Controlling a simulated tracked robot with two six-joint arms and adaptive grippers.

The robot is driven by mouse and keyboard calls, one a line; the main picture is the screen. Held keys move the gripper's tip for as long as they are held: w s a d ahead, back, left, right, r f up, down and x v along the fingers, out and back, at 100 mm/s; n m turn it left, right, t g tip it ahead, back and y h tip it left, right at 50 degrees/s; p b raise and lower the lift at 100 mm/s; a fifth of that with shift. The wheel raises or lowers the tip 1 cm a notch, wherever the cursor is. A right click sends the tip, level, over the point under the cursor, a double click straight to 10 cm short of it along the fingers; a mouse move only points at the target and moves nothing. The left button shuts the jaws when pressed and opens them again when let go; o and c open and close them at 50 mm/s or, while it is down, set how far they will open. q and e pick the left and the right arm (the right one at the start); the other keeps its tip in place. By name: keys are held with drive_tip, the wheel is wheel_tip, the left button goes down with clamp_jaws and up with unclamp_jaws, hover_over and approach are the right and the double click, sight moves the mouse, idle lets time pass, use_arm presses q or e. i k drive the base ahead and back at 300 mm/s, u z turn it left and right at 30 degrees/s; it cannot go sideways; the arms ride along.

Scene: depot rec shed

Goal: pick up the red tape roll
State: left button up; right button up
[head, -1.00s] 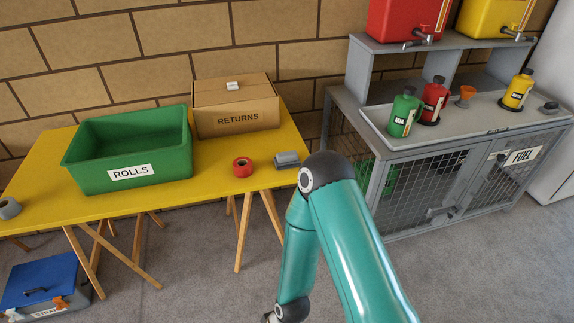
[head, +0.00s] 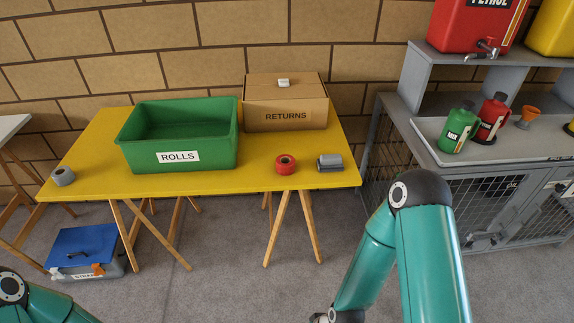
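The red tape roll (head: 286,164) lies on the yellow table (head: 90,180), near its front edge and right of the green bin. A grey roll-like object (head: 330,162) lies just right of it, apart from it. My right arm's teal links stand in front of the table's right end, with the elbow below and right of the red roll. Its gripper is not visible; the arm runs out at the bottom edge. Only a teal link of my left arm shows at the bottom left corner. Neither gripper touches the red roll.
A green bin (head: 178,157) labelled ROLLS and a cardboard RETURNS box (head: 285,116) stand behind the roll. Another grey roll (head: 63,176) lies at the table's left end. A blue-lidded case (head: 84,245) is on the floor. A grey fuel cage (head: 505,185) stands at right.

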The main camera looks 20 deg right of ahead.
sight(285, 165)
drive_tip(key=z, duration=0.05)
drive_tip(key=i, duration=0.85)
drive_tip(key=u, duration=0.05)
